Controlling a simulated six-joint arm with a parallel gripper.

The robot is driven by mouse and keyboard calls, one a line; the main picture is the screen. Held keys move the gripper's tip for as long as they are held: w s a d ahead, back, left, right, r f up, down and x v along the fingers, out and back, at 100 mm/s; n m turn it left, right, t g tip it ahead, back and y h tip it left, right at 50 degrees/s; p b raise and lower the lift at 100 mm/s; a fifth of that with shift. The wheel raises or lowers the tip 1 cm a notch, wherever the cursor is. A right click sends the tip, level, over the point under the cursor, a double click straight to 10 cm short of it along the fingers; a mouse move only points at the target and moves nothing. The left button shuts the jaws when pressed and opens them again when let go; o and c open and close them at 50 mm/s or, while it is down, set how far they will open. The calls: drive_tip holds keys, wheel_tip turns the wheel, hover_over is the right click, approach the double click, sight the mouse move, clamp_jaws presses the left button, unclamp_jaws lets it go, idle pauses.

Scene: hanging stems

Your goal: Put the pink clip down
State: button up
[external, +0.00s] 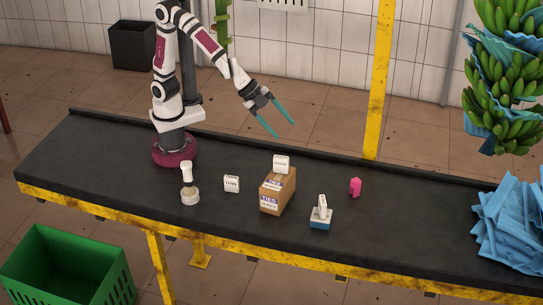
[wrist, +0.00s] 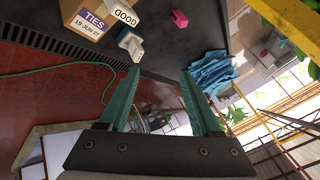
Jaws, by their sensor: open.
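The pink clip (external: 355,187) stands on the dark table, right of the cardboard box. It also shows in the wrist view (wrist: 180,18), near the top, on the dark surface and apart from my fingers. My gripper (external: 284,122) is open and empty, raised well above the table's back edge, up and to the left of the clip. In the wrist view its two teal fingers (wrist: 158,82) are spread wide with nothing between them.
A cardboard box (external: 277,192) carries a white block (external: 281,163). A blue-based stamp (external: 320,214) stands between box and clip. A white block (external: 232,183) and white-handled stamp (external: 188,183) stand left. Blue sheets (external: 512,222) are heaped right; bananas (external: 505,75) hang above.

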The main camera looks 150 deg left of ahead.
drive_tip(key=s+d+f+m+g+h, duration=0.2)
drive_tip(key=s+d+g, duration=0.1)
drive_tip(key=s+d, duration=0.7)
drive_tip(key=s+d+f+m+g+h, duration=0.2)
drive_tip(key=s+d, duration=0.8)
drive_tip(key=s, duration=0.5)
drive_tip(key=shift+s+m+g, duration=0.25)
drive_tip(key=shift+m+g, duration=0.15)
drive_tip(key=shift+g, duration=0.2)
drive_tip(key=shift+f, duration=0.1)
